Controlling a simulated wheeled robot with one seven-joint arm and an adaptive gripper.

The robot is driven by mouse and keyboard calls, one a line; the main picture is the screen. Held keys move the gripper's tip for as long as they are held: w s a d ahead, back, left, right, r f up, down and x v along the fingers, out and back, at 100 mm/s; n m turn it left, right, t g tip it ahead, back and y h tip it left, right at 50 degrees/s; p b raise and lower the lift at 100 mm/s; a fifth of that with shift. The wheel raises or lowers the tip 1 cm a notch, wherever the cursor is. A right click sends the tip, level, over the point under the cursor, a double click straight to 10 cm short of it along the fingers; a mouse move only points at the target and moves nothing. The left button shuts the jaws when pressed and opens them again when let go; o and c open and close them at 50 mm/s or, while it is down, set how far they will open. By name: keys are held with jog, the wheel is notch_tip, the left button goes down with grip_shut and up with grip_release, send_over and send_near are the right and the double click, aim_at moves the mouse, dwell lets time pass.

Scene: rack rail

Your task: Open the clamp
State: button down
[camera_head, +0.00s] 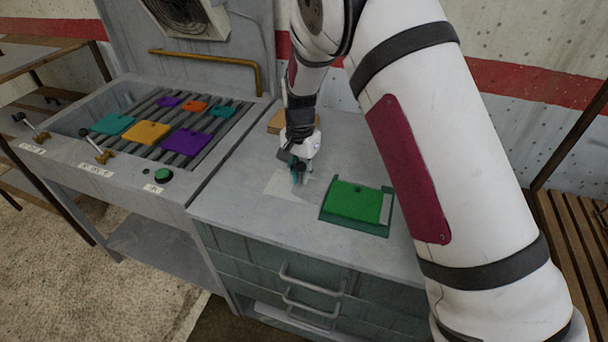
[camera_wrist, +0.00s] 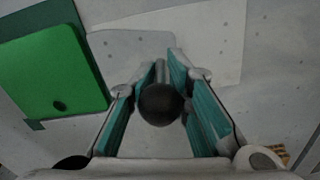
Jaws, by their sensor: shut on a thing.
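My gripper (camera_head: 299,178) is low over the grey worktop, left of the green block. In the wrist view my gripper (camera_wrist: 163,95), with teal pads, is shut on a dark round knob (camera_wrist: 160,105) on a short grey rod. The knob looks like the end of the clamp's handle, but the rest of the clamp is hidden or too small to tell. The green block (camera_head: 356,200) lies in a dark green tray (camera_head: 352,229). The green block also shows at the upper left of the wrist view (camera_wrist: 50,70).
A pale flat plate (camera_head: 278,186) lies under my gripper. A brown block (camera_head: 277,121) is behind it. At left is a slatted rack with coloured blocks (camera_head: 147,132), two levers (camera_head: 97,148) and a green button (camera_head: 163,175). Drawers (camera_head: 290,280) are below the worktop.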

jog(key=a, duration=0.1)
jog(key=w+a+b, duration=0.1)
jog(key=a, duration=0.1)
jog(key=w+a, duration=0.1)
jog(key=a, duration=0.1)
jog(key=shift+w+r+b, duration=0.15)
jog(key=shift+r+b, duration=0.05)
jog(key=shift+b, duration=0.2)
jog(key=c, duration=1.7)
grip_release()
jog(key=shift+r, duration=0.1)
notch_tip(320, 180, up, 12)
jog(key=shift+d+f, duration=0.1)
